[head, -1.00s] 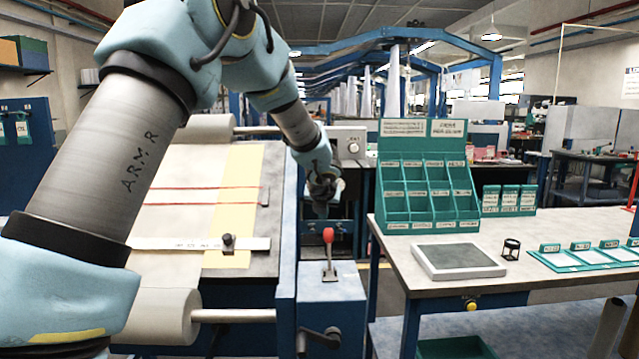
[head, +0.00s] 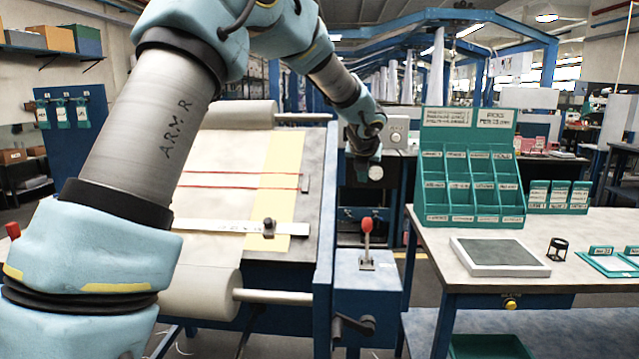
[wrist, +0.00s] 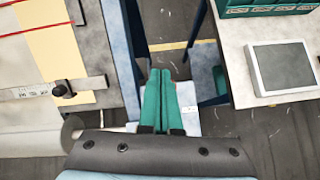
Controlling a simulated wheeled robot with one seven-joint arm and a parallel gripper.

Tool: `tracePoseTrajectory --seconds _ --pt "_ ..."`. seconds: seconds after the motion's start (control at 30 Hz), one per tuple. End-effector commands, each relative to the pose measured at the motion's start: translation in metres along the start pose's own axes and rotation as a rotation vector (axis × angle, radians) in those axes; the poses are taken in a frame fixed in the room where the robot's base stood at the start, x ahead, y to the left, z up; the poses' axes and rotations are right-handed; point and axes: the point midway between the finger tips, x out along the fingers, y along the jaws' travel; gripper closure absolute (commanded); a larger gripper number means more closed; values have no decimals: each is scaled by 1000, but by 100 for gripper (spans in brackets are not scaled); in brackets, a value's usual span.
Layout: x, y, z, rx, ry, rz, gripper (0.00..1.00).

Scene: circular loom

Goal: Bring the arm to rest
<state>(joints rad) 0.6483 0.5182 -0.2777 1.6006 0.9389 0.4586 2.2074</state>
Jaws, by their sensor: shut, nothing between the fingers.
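My arm reaches from the left of the head view up and across to the right. My gripper (head: 364,172) hangs pointing down over the gap between the cloth inspection table and the right-hand workbench. In the wrist view my gripper (wrist: 160,88) has its two green fingers together, with nothing between them.
The cloth table (head: 312,215) with its roll (head: 205,293) stands left. A blue box with a red-knobbed lever (head: 367,240) stands just below my gripper. The right workbench (head: 440,250) carries a green pigeonhole rack (head: 468,170) and a grey-topped pad (head: 498,256).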

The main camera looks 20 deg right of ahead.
Motion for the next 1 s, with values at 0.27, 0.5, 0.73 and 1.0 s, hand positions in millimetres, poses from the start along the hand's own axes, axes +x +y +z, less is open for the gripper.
tracePoseTrajectory --seconds 0.27,0.5,0.73,1.0 --pt "-3 40 -28 -242 56 42 100" --pt "-32 151 -138 -1135 180 246 100" --pt "-86 225 -260 -2097 165 551 100" --pt "-153 249 -384 2912 62 -908 100"
